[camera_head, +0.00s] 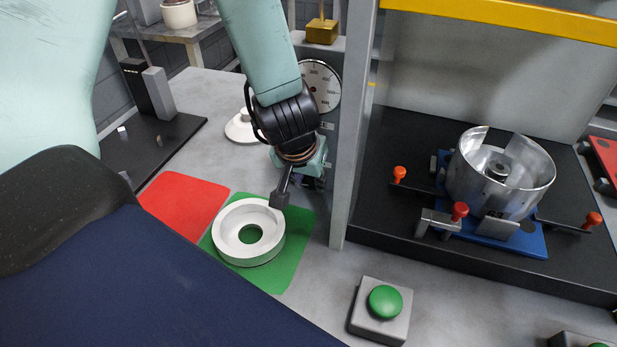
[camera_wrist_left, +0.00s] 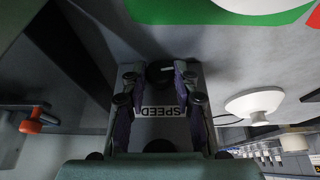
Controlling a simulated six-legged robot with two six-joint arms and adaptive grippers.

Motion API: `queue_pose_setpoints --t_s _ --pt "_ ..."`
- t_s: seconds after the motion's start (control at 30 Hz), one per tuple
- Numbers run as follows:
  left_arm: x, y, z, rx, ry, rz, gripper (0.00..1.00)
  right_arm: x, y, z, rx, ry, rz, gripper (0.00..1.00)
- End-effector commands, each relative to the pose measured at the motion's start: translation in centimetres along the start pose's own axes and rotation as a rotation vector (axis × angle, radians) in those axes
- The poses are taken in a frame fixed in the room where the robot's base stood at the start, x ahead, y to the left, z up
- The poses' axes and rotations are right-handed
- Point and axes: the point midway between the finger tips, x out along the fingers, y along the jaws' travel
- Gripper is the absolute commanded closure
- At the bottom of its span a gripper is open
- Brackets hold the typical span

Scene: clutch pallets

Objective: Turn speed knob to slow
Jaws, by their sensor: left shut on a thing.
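The dark speed knob (camera_wrist_left: 160,73) shows in the left wrist view, on a grey panel with an upside-down SPEED label (camera_wrist_left: 160,111). My left gripper (camera_wrist_left: 156,78) has one finger on each side of the knob and is shut on it. In the head view my left gripper (camera_head: 312,180) is at the lower front of the grey machine column, below a round white dial (camera_head: 320,86). The arm and gripper hide the knob there. The knob's setting cannot be read. My right gripper is not in view.
A white ring (camera_head: 231,246) lies on a green mat (camera_head: 294,270) beside a red mat (camera_head: 180,203). A green push button (camera_head: 385,301) stands in front. At right, a metal cylinder (camera_head: 520,185) sits in a blue fixture (camera_head: 525,242). A grey post (camera_head: 350,150) stands close right of the gripper.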

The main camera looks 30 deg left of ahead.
Motion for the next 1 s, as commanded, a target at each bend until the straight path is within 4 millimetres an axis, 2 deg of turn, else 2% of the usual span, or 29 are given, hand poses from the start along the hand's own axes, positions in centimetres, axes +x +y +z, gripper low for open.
queue_pose_setpoints --t_s 0.27,1.0 --pt "-0.1 -0.1 0.1 -0.031 -0.002 0.062 1.00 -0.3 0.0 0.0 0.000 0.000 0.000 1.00" --pt "0.1 -0.8 0.1 -0.185 -0.001 0.437 1.00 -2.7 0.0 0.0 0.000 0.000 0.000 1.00"
